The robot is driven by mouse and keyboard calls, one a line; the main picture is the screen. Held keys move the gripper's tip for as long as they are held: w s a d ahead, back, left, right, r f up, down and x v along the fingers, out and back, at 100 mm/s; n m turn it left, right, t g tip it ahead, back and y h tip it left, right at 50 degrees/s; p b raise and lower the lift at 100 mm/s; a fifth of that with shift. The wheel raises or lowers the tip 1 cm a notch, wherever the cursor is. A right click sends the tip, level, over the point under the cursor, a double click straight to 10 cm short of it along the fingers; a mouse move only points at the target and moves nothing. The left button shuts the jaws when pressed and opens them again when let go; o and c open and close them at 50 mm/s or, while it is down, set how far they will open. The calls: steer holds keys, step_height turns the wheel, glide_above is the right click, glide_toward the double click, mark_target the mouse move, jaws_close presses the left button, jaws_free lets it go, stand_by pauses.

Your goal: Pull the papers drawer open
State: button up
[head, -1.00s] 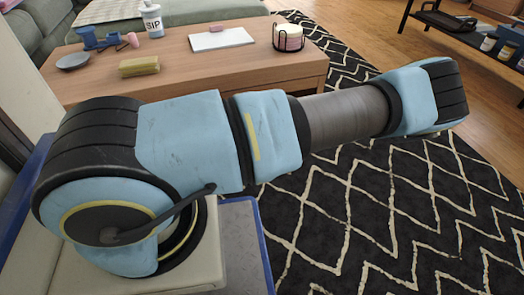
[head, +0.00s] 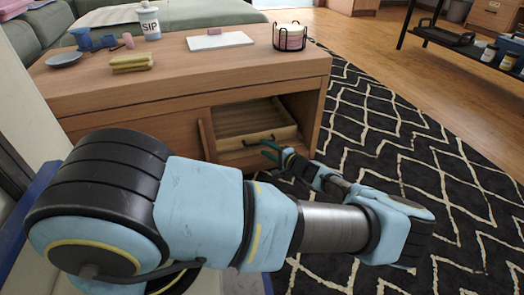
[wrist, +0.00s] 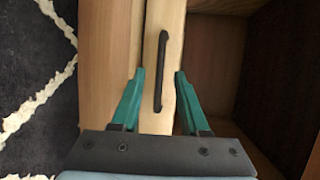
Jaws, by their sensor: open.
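A light wood drawer (head: 232,143) with a black bar handle (head: 258,138) sits in the open right bay of the wooden coffee table. Its top is open, and no papers can be made out inside. My gripper (head: 268,148) is right in front of the drawer front. In the wrist view, my gripper (wrist: 158,78) is open, its two green fingers on either side of the handle (wrist: 160,72) and apart from it. The handle runs lengthwise between the fingers, with the drawer front (wrist: 166,35) behind it.
The wooden coffee table (head: 110,93) carries a SIP bottle (head: 149,22), a sponge (head: 133,63), a white board (head: 220,41) and a wire holder (head: 290,37). An upright wood panel (head: 206,138) stands left of the bay. Patterned rug (head: 400,140) lies clear at right.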

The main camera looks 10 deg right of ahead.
steer(key=shift+b+x, duration=0.4)
steer(key=shift+x, duration=1.05)
steer(key=shift+c, duration=0.2)
jaws_close()
steer(key=shift+s, duration=0.1)
